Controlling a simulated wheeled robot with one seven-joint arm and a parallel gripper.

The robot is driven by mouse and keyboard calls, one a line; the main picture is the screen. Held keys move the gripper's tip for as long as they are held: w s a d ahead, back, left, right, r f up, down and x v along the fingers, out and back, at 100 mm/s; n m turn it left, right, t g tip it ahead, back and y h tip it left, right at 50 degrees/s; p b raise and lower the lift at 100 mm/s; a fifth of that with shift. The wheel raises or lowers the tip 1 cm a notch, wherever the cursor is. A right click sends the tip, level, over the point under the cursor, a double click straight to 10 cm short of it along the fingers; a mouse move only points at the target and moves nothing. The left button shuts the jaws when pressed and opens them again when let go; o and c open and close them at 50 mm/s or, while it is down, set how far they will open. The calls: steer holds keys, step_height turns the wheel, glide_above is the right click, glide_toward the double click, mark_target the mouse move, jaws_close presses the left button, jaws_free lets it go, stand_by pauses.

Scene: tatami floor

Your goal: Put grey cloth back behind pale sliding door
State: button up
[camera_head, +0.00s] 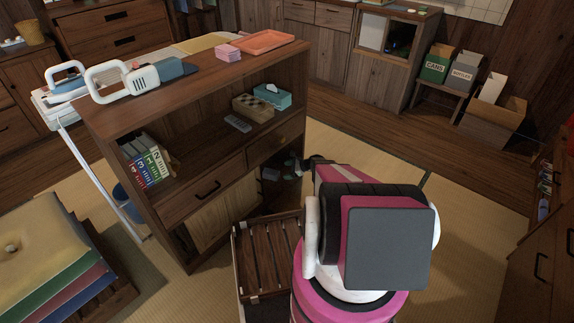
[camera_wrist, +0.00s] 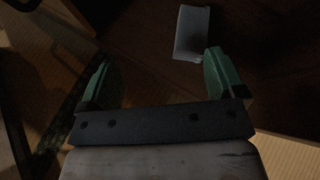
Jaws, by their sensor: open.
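The pale sliding door (camera_head: 212,218) is at the lower left of the dark wooden cabinet (camera_head: 180,205) in the head view. The space to its right stands open, with small things in shadow inside. In the wrist view my gripper (camera_wrist: 158,73) is open, its two green fingers wide apart with nothing between them. A pale grey, roughly rectangular thing (camera_wrist: 191,33) lies on a dark brown surface beyond the right finger, apart from it. It may be the grey cloth; the dim picture does not settle this.
A slatted wooden stand (camera_head: 268,258) is close in front of the cabinet, left of my body. Stacked cushions (camera_head: 45,245) are at the lower left. The cabinet's shelf holds binders (camera_head: 146,160) and a tissue box (camera_head: 272,96). Open tatami (camera_head: 460,240) lies to the right.

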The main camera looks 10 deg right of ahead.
steer(key=s+a+r+n+g+h, duration=0.1)
steer(key=s+a+r+n+h, duration=0.1)
steer(key=s+r+n, duration=0.4)
steer(key=s+a+r+n+g+h, duration=0.2)
steer(key=s+r+n+h, duration=0.3)
steer(key=s+r, duration=0.8)
steer(key=s+a+r+n+g+h, duration=0.2)
steer(key=s+r+n, duration=0.7)
steer(key=r, duration=0.7)
steer(key=shift+s+a+r+h, duration=0.15)
steer(key=shift+s+a+h, duration=0.3)
steer(key=shift+a+h, duration=0.55)
steer(key=shift+d, duration=0.1)
